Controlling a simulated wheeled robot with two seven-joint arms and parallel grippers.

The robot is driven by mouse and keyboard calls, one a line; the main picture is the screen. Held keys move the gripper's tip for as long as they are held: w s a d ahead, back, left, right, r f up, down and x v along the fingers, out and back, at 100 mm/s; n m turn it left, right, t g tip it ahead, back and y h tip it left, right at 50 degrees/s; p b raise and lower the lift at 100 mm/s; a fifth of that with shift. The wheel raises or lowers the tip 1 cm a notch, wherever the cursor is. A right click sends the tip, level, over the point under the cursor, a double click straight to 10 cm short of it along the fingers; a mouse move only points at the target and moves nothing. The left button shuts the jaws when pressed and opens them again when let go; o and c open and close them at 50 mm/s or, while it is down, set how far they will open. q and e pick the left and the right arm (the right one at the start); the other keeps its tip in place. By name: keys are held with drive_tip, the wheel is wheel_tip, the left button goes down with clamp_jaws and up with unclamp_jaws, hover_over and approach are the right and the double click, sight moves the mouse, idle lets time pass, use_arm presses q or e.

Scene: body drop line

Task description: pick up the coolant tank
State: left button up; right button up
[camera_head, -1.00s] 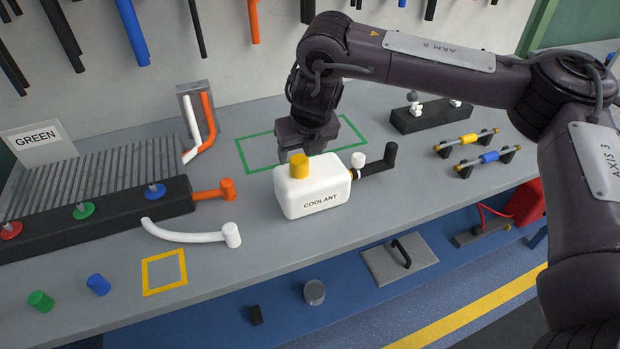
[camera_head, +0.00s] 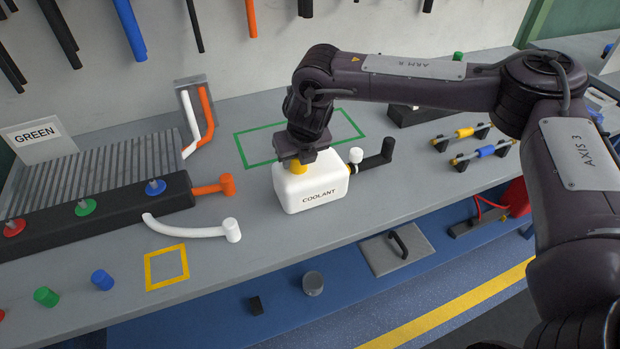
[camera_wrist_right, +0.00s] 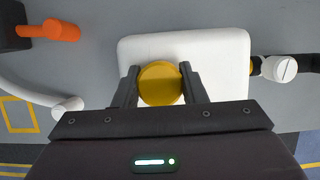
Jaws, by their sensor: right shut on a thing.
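The white coolant tank (camera_head: 312,188) stands upright on the grey bench, its COOLANT label facing the front. Its yellow cap (camera_head: 297,168) is on top and partly hidden by my right gripper (camera_head: 297,162) in the head view. In the right wrist view the yellow cap (camera_wrist_right: 160,84) sits between the two dark fingers, and the tank's white top (camera_wrist_right: 185,50) lies beneath. My right gripper is shut on the cap. The tank appears to rest on the bench; no gap shows under it. My left gripper is not in view.
A green outlined rectangle (camera_head: 241,149) lies behind the tank. A black elbow pipe (camera_head: 378,155) and white knob (camera_head: 356,155) are at its right. A white hose (camera_head: 190,234) and finned radiator (camera_head: 100,180) are to the left. A yellow outlined square (camera_head: 150,271) lies at the front.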

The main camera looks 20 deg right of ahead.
clamp_jaws()
drive_tip(key=shift+r, duration=0.1)
